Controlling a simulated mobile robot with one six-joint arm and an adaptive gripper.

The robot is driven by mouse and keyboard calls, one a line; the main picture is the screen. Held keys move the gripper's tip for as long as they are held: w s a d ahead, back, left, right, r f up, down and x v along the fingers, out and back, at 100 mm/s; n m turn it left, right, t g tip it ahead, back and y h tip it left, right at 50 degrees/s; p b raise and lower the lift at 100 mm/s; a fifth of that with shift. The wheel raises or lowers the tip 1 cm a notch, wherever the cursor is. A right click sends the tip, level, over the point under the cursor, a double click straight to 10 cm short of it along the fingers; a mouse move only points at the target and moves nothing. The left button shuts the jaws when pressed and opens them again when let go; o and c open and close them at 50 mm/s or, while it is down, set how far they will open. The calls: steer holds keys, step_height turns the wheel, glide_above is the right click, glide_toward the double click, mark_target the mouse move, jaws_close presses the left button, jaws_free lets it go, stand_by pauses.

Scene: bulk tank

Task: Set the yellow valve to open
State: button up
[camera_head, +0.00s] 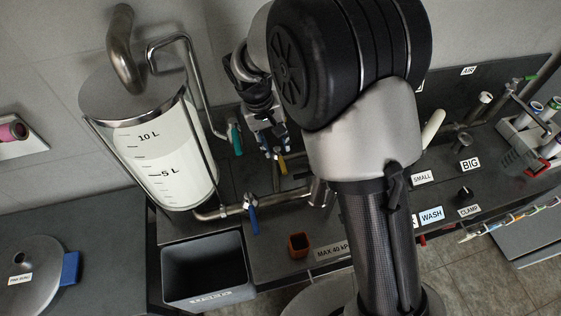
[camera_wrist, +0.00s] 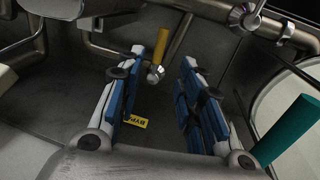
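The yellow valve handle (camera_head: 282,165) shows just below my gripper in the head view. In the wrist view the yellow handle (camera_wrist: 162,47) stands upright in the picture, on a metal fitting at a pipe. My gripper (camera_head: 274,146) points down towards it. In the wrist view my gripper (camera_wrist: 163,62) is open, its blue-padded fingers well apart with nothing held. The handle appears at the gap near the fingertips, closer to the left one. I cannot tell whether they touch. A yellow label, partly hidden by the left finger, reads "BYP" (camera_wrist: 138,123).
A teal handle (camera_head: 236,138) is left of my gripper and a blue handle (camera_head: 253,218) hangs on the lower pipe. The tank (camera_head: 165,165) with white liquid stands at left. A grey bin (camera_head: 205,270) and small orange cup (camera_head: 299,245) are in front.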

mark_target(282, 164)
steer(key=f, duration=0.3)
steer(key=d+f+b, duration=0.1)
steer(key=f, duration=0.2)
steer(key=f+b, duration=0.1)
steer(key=f, duration=0.2)
steer(key=shift+w+d+f, duration=0.25)
steer(key=shift+d, duration=0.15)
steer(key=shift+c, duration=0.3)
jaws_close()
